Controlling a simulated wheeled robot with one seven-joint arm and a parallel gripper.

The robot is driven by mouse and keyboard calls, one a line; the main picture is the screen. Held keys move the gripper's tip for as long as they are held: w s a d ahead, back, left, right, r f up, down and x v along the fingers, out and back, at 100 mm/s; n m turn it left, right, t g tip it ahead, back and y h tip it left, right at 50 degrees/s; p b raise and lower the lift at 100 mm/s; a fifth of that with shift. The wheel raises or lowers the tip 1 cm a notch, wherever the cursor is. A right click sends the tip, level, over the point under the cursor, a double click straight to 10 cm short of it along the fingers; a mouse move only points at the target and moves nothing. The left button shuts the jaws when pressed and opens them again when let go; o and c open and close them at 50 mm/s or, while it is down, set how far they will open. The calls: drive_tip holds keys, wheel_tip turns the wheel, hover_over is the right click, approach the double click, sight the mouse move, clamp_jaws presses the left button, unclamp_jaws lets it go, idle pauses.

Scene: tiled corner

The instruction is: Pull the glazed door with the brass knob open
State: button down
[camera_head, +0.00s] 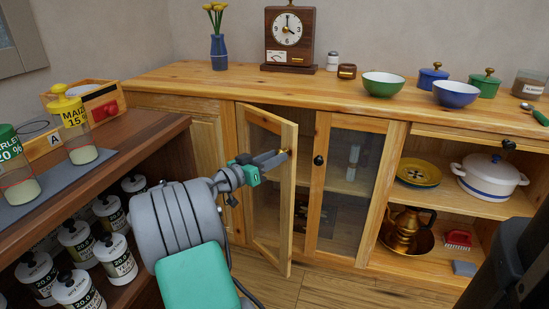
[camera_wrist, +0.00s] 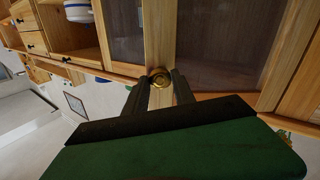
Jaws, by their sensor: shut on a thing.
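The glazed door (camera_head: 290,199) with the brass knob stands partly open, swung out from the wooden cabinet. My gripper (camera_head: 283,156) is at the upper free edge of this door, shut on the brass knob (camera_wrist: 159,79). In the wrist view the knob sits between the tips of my two dark fingers (camera_wrist: 160,88). In the head view the knob is small and partly covered by my fingers. The cabinet's inside shows in the gap between the open door and the frame.
A second glazed door (camera_head: 346,185) with a black knob (camera_head: 318,160) is shut to the right. Open shelves hold a white pot (camera_head: 489,178) and a copper kettle (camera_head: 405,229). A wooden shelf unit with jars (camera_head: 78,238) stands close on the left. Floor (camera_head: 320,291) is clear before the cabinet.

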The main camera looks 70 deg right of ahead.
drive_tip(key=c, duration=1)
unclamp_jaws()
drive_tip(key=shift+c, duration=0.2)
drive_tip(key=shift+a, duration=0.1)
